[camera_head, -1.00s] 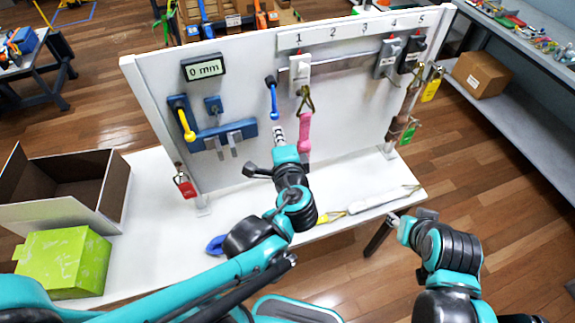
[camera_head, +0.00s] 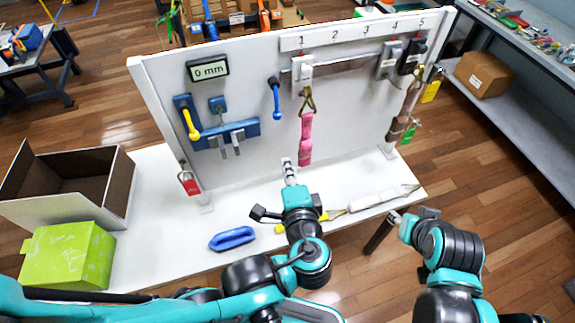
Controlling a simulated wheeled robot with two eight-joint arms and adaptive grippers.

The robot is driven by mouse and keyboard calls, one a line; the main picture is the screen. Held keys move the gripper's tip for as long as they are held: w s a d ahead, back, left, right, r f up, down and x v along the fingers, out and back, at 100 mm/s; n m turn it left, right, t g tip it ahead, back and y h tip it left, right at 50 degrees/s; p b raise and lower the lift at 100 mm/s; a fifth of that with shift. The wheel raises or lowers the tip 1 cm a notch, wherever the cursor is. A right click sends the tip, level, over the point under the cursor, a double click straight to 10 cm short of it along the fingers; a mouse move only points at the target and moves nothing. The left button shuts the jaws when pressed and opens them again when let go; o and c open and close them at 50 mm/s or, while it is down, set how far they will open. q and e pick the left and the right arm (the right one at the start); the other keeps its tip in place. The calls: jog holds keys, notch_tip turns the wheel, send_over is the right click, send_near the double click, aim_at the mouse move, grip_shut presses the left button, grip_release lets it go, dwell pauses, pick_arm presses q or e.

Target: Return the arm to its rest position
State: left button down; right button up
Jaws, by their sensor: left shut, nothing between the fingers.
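My left arm comes in from the lower left. Its gripper (camera_head: 288,166) is shut and empty, in front of the lower part of the white strap wall (camera_head: 245,85). The pink strap (camera_head: 306,140) hangs from a hook on the rail carriage (camera_head: 303,72) just above and right of the left gripper, and the gripper is not holding it. My right gripper (camera_head: 387,228) is at the lower right, in front of the table's right front edge; its fingers are too unclear to tell open or shut.
An open box (camera_head: 125,185) and a green box (camera_head: 70,258) stand at left. The wall carries a 0 mm display (camera_head: 208,69), yellow lever (camera_head: 191,124), blue lever (camera_head: 276,100) and padlocks.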

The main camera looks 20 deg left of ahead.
dwell(0.4)
pick_arm(q)
jog(key=s+a+f+n+g+h+b, duration=0.1)
jog(key=a+f+n+g+h+b, duration=0.2)
jog(key=f+n+b, duration=0.3)
jog(key=s+a+f+n+g+h+b, duration=0.1)
jog(key=a+f+n+g+h+b, duration=0.2)
jog(key=f, duration=0.9)
jog(key=n+b, duration=0.3)
jog(key=shift+s+a+n, duration=0.2)
jog(key=shift+s+n, duration=0.1)
jog(key=shift+s, duration=0.1)
